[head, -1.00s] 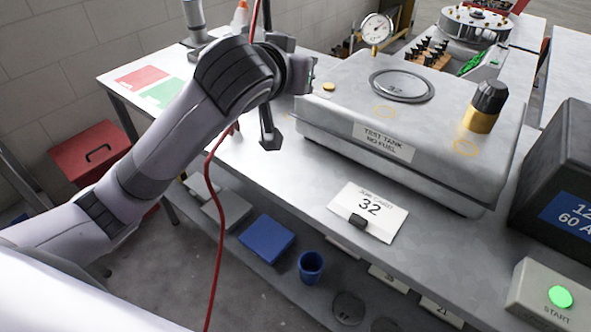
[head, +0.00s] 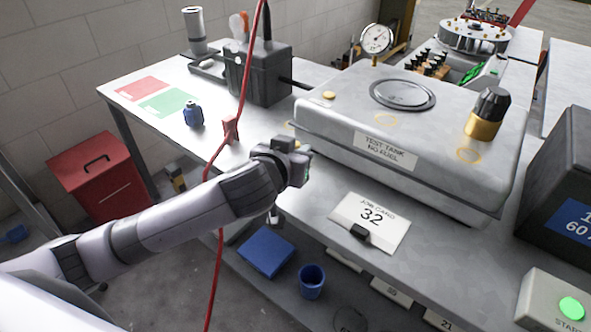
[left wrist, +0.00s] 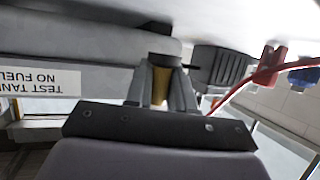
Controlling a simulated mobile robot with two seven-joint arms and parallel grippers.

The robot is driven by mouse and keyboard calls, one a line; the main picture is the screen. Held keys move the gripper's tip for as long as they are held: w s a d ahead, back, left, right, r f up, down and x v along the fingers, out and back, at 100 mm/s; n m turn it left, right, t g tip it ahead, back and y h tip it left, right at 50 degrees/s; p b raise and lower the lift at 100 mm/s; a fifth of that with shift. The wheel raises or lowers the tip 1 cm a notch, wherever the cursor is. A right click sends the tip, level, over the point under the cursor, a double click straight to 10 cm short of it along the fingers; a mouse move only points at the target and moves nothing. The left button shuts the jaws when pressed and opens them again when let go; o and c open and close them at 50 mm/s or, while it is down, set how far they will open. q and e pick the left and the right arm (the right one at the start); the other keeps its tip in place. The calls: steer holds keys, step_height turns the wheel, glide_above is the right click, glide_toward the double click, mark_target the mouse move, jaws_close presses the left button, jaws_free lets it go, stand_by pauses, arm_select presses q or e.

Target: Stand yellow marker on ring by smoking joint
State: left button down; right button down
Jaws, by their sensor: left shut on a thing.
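My left gripper (head: 298,152) is low in front of the tank's left front corner, beside the bench edge. In the left wrist view its fingers (left wrist: 160,80) are shut on a yellow-brown piece, which I take to be the yellow marker (left wrist: 160,94); the fingers hide most of it. In the head view the gripper hides nearly all of it. I cannot make out smoke or a joint. My right gripper is not in view.
A black cap with a yellow base (head: 484,118) stands on the tank near the right ring. A job card (head: 375,212) lies in front. A red hose (head: 213,170) hangs left of the gripper. A black box (head: 262,75) and blue bottle (head: 194,115) stand behind.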

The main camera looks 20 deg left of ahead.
arm_select(q)
steer(key=shift+f, duration=2.1)
steer(key=shift+f, duration=0.25)
steer(key=c, duration=1)
jaws_free()
steer(key=shift+r, duration=0.1)
steer(key=shift+o, duration=0.2)
